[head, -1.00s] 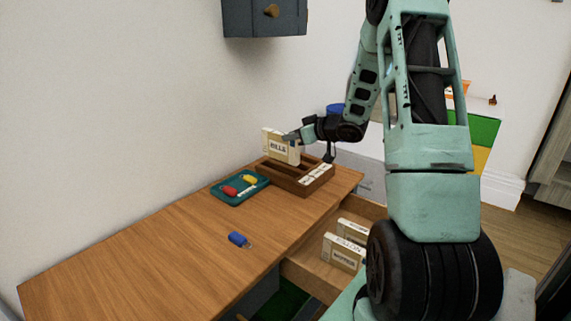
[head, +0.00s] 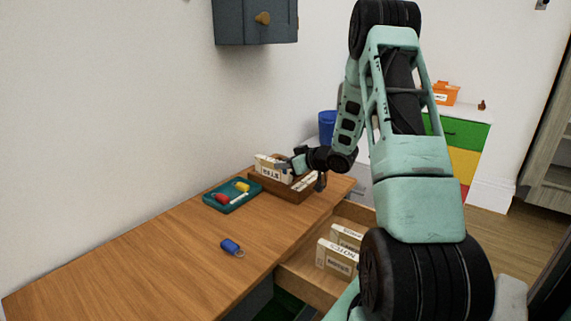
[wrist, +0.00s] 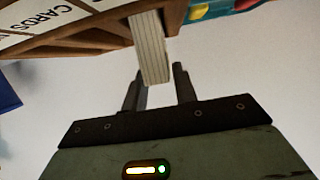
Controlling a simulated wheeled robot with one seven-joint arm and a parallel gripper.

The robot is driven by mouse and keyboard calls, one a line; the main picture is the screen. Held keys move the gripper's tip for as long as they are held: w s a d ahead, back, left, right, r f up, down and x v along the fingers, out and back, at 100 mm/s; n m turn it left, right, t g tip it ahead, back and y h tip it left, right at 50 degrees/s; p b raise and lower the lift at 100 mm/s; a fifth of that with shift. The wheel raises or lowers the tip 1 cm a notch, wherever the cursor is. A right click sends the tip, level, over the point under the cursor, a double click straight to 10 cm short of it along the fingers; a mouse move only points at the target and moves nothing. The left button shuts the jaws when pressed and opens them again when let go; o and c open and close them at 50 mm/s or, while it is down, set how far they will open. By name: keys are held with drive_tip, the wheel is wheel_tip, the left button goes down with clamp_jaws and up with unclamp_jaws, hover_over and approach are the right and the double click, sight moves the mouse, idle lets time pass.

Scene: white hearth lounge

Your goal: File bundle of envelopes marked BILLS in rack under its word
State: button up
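The cream bundle marked BILLS (head: 269,166) stands low at the back left of the brown wooden rack (head: 321,188), its lower part hidden by the rack wall. My gripper (head: 284,165) is at the bundle's right end. In the wrist view, the bundle's layered end (wrist: 152,48) rises from the rack (wrist: 98,30) and reaches between the tips of my gripper (wrist: 160,72). A narrow gap shows beside the right finger, so the fingers look slightly open around the bundle. The rack's white CARDS label (wrist: 68,15) is readable; the other labels are not.
A teal tray (head: 212,205) with red and yellow items sits left of the rack. A blue key fob (head: 230,246) lies on the wooden desk (head: 150,255). The open drawer (head: 300,279) holds bundles, one marked NOTES (head: 336,259). The desk's left side is clear.

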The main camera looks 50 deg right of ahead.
drive_tip(key=shift+o, duration=0.9)
drive_tip(key=shift+r, duration=0.1)
drive_tip(key=shift+s+r, duration=0.1)
drive_tip(key=shift+r, duration=0.05)
drive_tip(key=a+v, duration=0.1)
drive_tip(key=v, duration=1.1)
drive_tip(key=w+a+n+g, duration=0.1)
drive_tip(key=w+a+g, duration=0.1)
drive_tip(key=w+a, duration=0.8)
drive_tip(key=s+a+n+g, duration=0.1)
drive_tip(key=s+a+g, duration=0.15)
drive_tip(key=a, duration=1.55)
drive_tip(key=s+a+n+g, duration=0.2)
drive_tip(key=s+a+g, duration=0.3)
drive_tip(key=s+a, duration=0.85)
drive_tip(key=s+a+n+g, duration=0.2)
drive_tip(key=s+a+g, duration=0.2)
drive_tip(key=s, duration=0.9)
drive_tip(key=a+r, duration=0.1)
drive_tip(key=a, duration=0.2)
drive_tip(key=shift+s+n, duration=0.2)
drive_tip(key=shift+n, duration=0.1)
